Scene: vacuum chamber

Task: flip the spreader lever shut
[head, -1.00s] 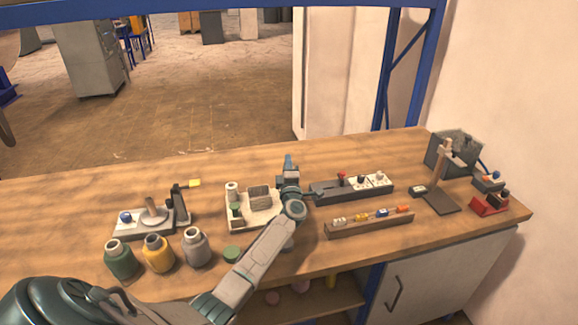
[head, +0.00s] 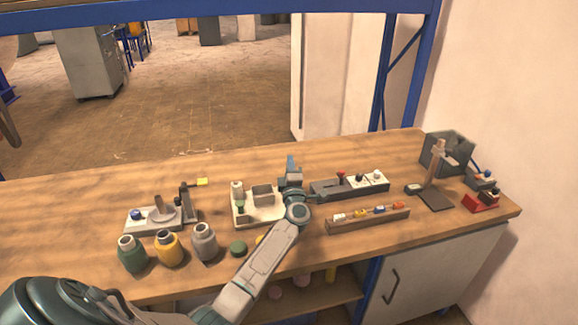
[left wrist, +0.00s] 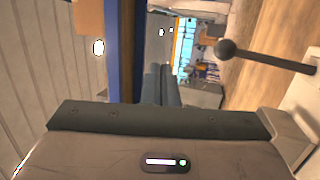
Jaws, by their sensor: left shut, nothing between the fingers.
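My left gripper (head: 291,162) is shut and empty, held over the bench between the pale tray and the dark long block. Its closed blue-grey fingers (left wrist: 160,85) also show in the left wrist view. In that view a lever with a dark ball knob (left wrist: 225,48) sticks out from a pale body at the right edge, apart from the fingers. I cannot tell for certain which fixture in the head view bears this lever. The dark long block (head: 325,189) has a red knob (head: 341,175) and a white panel with knobs. My right gripper is not in view.
The pale tray (head: 238,217) stands left of my wrist. Several jars (head: 168,248) and a grey fixture with a blue knob (head: 138,214) are further left. A wooden rack (head: 368,222) lies front right; a dark stand (head: 436,200) is beyond it. The back left bench is clear.

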